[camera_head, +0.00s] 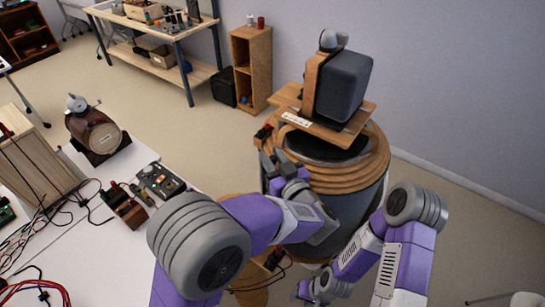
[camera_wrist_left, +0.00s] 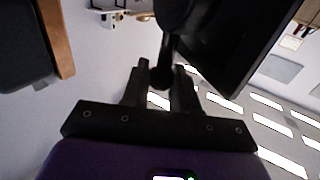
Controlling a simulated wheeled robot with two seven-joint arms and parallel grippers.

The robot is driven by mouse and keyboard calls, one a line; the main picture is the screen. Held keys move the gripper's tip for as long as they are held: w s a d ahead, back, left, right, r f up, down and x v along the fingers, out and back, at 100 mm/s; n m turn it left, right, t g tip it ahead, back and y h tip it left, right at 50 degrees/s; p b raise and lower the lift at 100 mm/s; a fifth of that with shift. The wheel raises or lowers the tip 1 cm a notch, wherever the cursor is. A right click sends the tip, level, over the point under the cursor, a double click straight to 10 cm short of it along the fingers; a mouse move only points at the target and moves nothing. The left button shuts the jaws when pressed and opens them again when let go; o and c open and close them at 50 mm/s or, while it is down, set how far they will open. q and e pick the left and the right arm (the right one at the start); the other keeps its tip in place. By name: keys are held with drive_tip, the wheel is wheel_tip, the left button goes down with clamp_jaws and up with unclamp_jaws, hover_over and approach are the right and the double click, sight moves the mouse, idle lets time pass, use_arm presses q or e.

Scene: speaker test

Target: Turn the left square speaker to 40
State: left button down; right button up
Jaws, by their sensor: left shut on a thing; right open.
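A dark grey square speaker (camera_head: 343,86) with a wooden side panel stands upright on a wooden board (camera_head: 350,131). The board rests on a large round drum-like stand (camera_head: 335,178) and carries a white label (camera_head: 296,119) on its front edge. My left gripper (camera_head: 273,157) is at the stand's left side, below the board. In the left wrist view its fingers (camera_wrist_left: 163,72) are shut on a dark knob-ended stalk (camera_wrist_left: 168,48) joined to a black part (camera_wrist_left: 235,35). My right gripper (camera_head: 312,291) is low at the bottom centre, open; its fingertips are hard to make out.
A white table (camera_head: 85,235) at the left holds a round brown speaker (camera_head: 95,132), cables and small parts. A wooden shelf (camera_head: 252,70) and a black box (camera_head: 223,86) stand by the wall. A workbench (camera_head: 165,35) is at the back. Floor shows between table and stand.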

use_arm(q)
drive_tip(key=c, duration=1)
unclamp_jaws()
drive_tip(key=v, duration=0.7)
drive_tip(key=shift+s, duration=0.3)
